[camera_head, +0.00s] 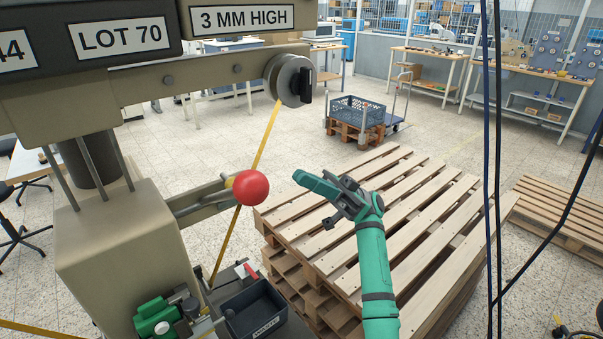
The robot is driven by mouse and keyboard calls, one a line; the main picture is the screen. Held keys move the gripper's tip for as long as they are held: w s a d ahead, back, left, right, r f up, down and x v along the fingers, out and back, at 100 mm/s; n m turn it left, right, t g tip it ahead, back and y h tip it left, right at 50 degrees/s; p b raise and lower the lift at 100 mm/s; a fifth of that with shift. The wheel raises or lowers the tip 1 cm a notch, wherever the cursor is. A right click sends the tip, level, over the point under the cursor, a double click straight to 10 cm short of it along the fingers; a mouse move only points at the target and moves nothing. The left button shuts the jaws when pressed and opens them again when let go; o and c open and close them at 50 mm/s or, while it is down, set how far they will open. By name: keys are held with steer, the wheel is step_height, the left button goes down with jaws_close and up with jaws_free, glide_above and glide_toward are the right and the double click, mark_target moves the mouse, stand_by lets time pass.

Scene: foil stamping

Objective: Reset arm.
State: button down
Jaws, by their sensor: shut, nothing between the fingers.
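My green arm rises from the lower middle of the head view, and my gripper (318,186) hangs at its end, pointing left. The fingers look closed together with nothing between them. It is above the pallet stack's near left part and to the right of the foil stamping machine (120,240). A red ball knob (250,187) on the machine's lever is left of the fingertips, with a visible gap in the picture. I cannot tell the exact depth between them.
A wooden pallet stack (408,205) lies under and behind my arm. A yellow foil strip (266,140) runs down from a reel (290,80). A dark waste bin (254,310) sits at the machine's base. Dark cables (488,150) hang at right. Open floor lies behind.

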steer(key=shift+d+f, duration=0.2)
steer(key=shift+d, duration=0.2)
